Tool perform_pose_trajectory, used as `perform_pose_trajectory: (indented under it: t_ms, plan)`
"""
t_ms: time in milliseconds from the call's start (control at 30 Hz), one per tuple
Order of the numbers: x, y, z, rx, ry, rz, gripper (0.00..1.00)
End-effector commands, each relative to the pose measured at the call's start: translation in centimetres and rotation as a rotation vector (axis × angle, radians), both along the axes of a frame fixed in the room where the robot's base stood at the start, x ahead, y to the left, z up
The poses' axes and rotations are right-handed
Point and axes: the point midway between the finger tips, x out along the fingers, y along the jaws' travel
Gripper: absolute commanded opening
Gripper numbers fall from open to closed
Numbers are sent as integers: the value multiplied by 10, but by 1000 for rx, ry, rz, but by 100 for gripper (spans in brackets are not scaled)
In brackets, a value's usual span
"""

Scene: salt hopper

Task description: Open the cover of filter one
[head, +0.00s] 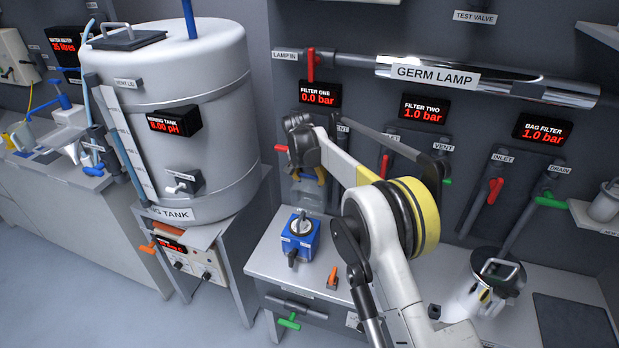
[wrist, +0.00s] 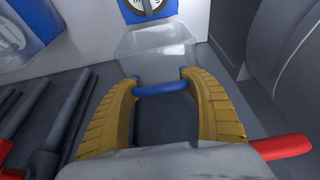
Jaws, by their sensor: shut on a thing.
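The clear bowl of filter one (head: 309,193) hangs below my gripper in the head view; it also shows in the wrist view (wrist: 158,52). The filter one display (head: 319,95) reads 0.0 bar. My gripper (wrist: 160,85) is over the filter's top, its two tan fingers spread wide on either side of it. A blue strip, apparently part of the cover of filter one (wrist: 161,88), runs between the fingertips. The fingers are shut on it. The cover looks seated on the bowl. In the head view my wrist hides most of the cover.
A red handle (wrist: 285,146) lies close to my gripper at right in the wrist view. A blue dosing box (head: 300,237) stands on the bench just in front of the bowl. The mixing tank (head: 180,110) is at left. Filter two's display (head: 424,109) is at right.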

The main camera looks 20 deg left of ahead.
Motion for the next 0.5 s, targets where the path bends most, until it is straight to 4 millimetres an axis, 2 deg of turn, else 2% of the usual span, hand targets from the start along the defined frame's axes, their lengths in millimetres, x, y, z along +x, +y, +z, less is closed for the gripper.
perform_pose_trajectory:
  t_ms: [400, 433, 500]
  plan:
    - [2, 1, 4, 1, -8, 3, 13]
    - [2, 1, 4, 1, -8, 3, 57]
    - [1, 1, 4, 2, -7, 3, 79]
